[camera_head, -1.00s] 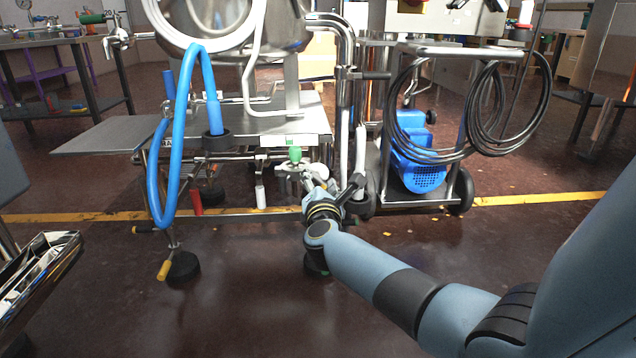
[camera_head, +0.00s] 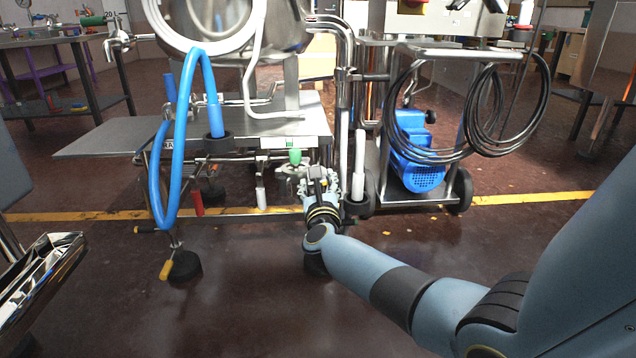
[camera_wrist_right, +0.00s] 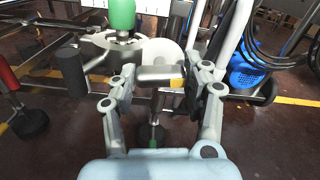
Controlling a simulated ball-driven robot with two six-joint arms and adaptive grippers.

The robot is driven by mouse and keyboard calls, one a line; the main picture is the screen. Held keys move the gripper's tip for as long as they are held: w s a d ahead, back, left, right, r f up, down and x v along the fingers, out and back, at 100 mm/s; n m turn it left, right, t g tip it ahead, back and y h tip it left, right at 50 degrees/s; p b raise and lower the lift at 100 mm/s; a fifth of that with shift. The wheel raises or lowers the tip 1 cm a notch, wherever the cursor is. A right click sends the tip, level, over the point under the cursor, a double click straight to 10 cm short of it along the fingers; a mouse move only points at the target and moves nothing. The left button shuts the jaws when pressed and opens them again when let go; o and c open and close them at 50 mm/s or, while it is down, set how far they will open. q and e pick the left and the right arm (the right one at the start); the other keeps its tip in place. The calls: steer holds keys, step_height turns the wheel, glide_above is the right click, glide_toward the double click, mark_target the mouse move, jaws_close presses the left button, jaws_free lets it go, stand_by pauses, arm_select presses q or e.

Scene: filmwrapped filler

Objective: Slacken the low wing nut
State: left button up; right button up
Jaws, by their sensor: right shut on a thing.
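My right gripper (camera_head: 318,182) is at the low pipework under the steel machine, below and right of a green knob (camera_head: 295,156). In the right wrist view its two jointed fingers (camera_wrist_right: 163,82) stand on either side of a grey metal bar, which looks like the low wing nut (camera_wrist_right: 158,73), and are shut on it. The green knob (camera_wrist_right: 122,14) is above and left of it, over a round metal clamp or flange (camera_wrist_right: 110,42). In the head view the nut is hidden by the gripper. My left gripper is out of view.
A blue hose (camera_head: 160,180) loops down at the left. A blue pump (camera_head: 418,160) on a wheeled cart with coiled black cables stands at the right. A shiny metal tray (camera_head: 45,275) is at the lower left. The floor in front is clear.

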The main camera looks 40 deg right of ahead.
steer(key=n+p, duration=0.1)
steer(key=n, duration=0.4)
steer(key=shift+n, duration=0.3)
steer(key=n+p, duration=0.1)
steer(key=n, duration=0.3)
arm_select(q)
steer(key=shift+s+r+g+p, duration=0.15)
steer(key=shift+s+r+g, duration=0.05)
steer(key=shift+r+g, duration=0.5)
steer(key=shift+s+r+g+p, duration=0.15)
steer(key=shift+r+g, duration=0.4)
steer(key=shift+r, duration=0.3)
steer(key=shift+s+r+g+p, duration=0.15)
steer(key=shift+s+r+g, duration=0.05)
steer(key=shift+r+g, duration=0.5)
arm_select(e)
steer(key=shift+n, duration=0.8)
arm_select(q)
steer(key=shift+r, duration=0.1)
arm_select(e)
steer(key=shift+f, duration=0.1)
steer(key=o, duration=1.2)
steer(key=shift+c, duration=0.2)
steer(key=v, duration=1.2)
